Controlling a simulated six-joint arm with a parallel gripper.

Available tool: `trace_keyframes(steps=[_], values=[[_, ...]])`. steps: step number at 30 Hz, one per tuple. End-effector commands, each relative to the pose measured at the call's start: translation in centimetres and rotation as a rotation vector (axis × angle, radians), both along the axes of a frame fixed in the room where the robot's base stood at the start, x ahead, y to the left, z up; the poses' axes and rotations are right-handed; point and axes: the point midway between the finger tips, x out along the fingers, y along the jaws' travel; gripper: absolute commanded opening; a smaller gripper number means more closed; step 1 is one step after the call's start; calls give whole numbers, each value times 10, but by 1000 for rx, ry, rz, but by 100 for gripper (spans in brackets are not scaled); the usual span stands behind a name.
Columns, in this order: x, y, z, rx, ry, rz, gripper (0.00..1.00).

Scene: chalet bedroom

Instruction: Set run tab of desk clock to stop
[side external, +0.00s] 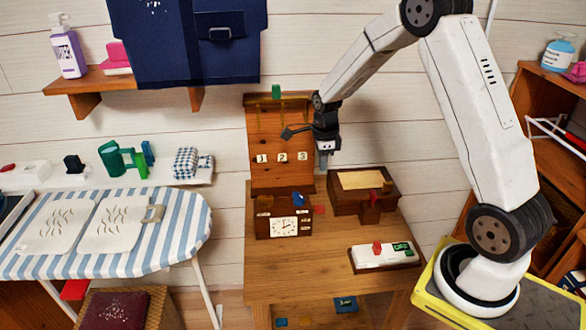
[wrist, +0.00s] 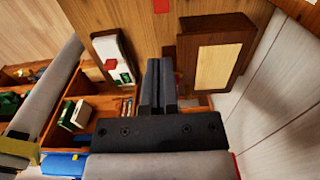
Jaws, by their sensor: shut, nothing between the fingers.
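In the wrist view my gripper (wrist: 158,64) is shut and empty. The clock is not seen in the wrist view.
The wooden board (side external: 260,118) with numbered tiles and a green tab (side external: 276,91) stands behind the clock. Right of it are a wooden box (side external: 345,206) and a white device (side external: 370,258) with a red tab. The desk (side external: 310,262) is bare between clock and device.

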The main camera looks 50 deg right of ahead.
Motion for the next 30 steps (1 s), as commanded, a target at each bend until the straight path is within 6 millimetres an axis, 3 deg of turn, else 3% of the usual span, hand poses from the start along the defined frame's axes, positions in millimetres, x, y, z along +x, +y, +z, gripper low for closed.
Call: trace_keyframes(steps=[14, 30], values=[[0, 0, -14, 1, 3, -6, 0], [0, 0, -82, 1, 3, -5, 0]])
